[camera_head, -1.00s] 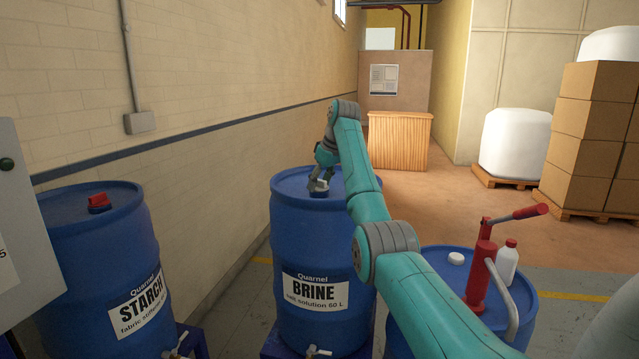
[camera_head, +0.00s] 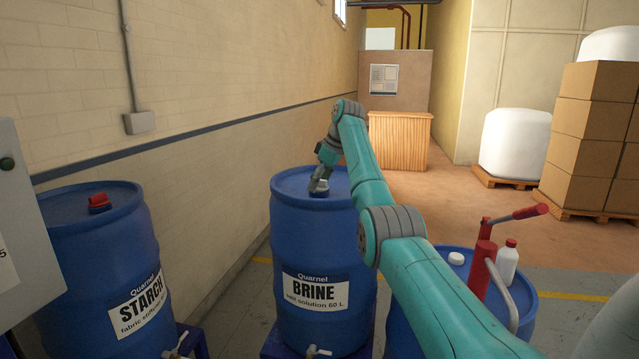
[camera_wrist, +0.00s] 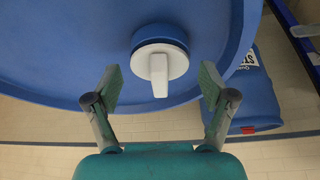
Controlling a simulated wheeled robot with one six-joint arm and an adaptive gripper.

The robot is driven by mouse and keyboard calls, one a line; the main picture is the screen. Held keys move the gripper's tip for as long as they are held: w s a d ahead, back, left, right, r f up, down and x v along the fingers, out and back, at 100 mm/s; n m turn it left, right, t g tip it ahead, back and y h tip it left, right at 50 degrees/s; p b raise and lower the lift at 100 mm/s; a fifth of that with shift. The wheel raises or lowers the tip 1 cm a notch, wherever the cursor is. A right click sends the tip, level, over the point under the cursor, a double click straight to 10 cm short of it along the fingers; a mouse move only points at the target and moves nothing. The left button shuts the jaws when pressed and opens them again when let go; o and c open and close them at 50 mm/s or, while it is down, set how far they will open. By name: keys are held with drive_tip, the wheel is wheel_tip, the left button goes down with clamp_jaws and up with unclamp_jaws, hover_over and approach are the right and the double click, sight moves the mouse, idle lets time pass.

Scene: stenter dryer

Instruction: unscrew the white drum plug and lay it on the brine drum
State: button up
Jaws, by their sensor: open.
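The white drum plug (camera_wrist: 160,62) sits in a dark blue round fitting on top of the blue brine drum (camera_wrist: 60,45). Its flat grip bar stands out from the round cap. In the head view the brine drum (camera_head: 315,245) stands upright in the middle with a BRINE label. My gripper (camera_wrist: 160,78) is open and empty. In the wrist view its two fingers lie on either side of the plug's bar, with clear gaps. In the head view my gripper (camera_head: 319,185) is over the drum's top and mostly hides the plug.
A starch drum (camera_head: 100,255) with a red plug (camera_head: 99,202) stands at left. The right drum (camera_head: 535,315), partly behind my arm, bears a red hand pump (camera_head: 482,272), a white bottle (camera_head: 507,262) and a white cap (camera_head: 456,258). The brick wall (camera_head: 230,90) runs close behind.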

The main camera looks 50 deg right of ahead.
drive_tip(key=shift+r, duration=0.15)
drive_tip(key=shift+r, duration=1.85)
drive_tip(key=m+h, duration=0.2)
drive_tip(key=m, duration=0.3)
drive_tip(key=shift+w+a+m+h, duration=0.1)
drive_tip(key=shift+m+h, duration=0.3)
drive_tip(key=shift+m, duration=0.7)
drive_tip(key=m+h, duration=0.1)
drive_tip(key=m, duration=0.1)
drive_tip(key=shift+m+g, duration=0.4)
drive_tip(key=m+g, duration=0.1)
drive_tip(key=m, duration=0.1)
drive_tip(key=shift+m+h, duration=0.4)
drive_tip(key=m, duration=0.2)
drive_tip(key=shift+m+g, duration=0.3)
drive_tip(key=shift+g, duration=0.1)
drive_tip(key=shift+m+g, duration=0.4)
drive_tip(key=shift+m, duration=0.6)
drive_tip(key=m+g, duration=0.1)
drive_tip(key=m, duration=0.2)
drive_tip(key=shift+h, duration=0.4)
